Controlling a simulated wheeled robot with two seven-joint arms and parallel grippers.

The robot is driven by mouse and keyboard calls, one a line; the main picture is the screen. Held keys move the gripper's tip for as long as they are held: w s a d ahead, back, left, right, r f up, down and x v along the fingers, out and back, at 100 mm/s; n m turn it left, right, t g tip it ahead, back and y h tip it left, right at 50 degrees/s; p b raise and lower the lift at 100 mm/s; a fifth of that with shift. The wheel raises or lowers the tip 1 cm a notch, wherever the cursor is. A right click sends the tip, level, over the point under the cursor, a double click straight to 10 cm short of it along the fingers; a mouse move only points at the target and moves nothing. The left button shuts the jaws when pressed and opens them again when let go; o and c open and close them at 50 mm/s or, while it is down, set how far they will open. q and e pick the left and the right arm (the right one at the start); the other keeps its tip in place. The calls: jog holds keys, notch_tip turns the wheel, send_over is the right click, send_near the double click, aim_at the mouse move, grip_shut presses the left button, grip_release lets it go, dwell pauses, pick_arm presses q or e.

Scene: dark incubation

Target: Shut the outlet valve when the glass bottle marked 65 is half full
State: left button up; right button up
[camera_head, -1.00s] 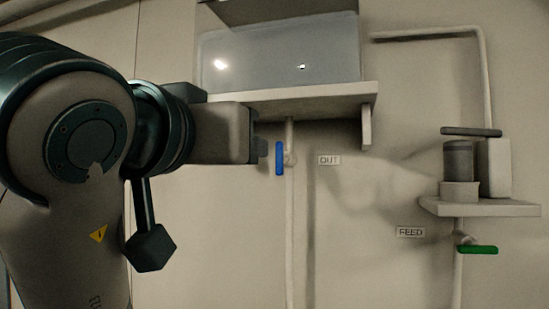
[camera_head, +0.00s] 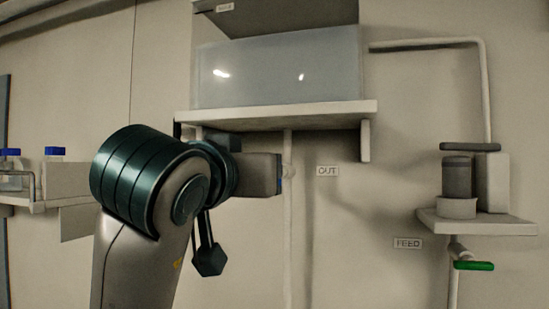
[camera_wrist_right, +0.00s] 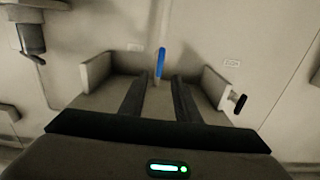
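The outlet valve's blue handle shows upright in the right wrist view (camera_wrist_right: 161,62), between the two fingers of my right gripper (camera_wrist_right: 157,78), which stand wide apart with clear gaps to it. In the head view the one visible arm ends in this gripper (camera_head: 278,174), in front of the pipe below the tank. Blue-capped bottles (camera_head: 55,167) stand at the far left; no mark 65 and no fill level can be read. My left gripper is not in view.
A translucent tank (camera_head: 275,75) sits on a wall shelf (camera_head: 300,116) above the gripper. At the right, a pump-like unit (camera_head: 457,178) stands on a small shelf (camera_head: 480,225) above a green handle (camera_head: 474,265) and a FEED label (camera_head: 408,243). The wall between is clear.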

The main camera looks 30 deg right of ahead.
jog(key=p+x, duration=0.4)
jog(key=x, duration=0.5)
jog(key=shift+a, duration=0.15)
grip_shut()
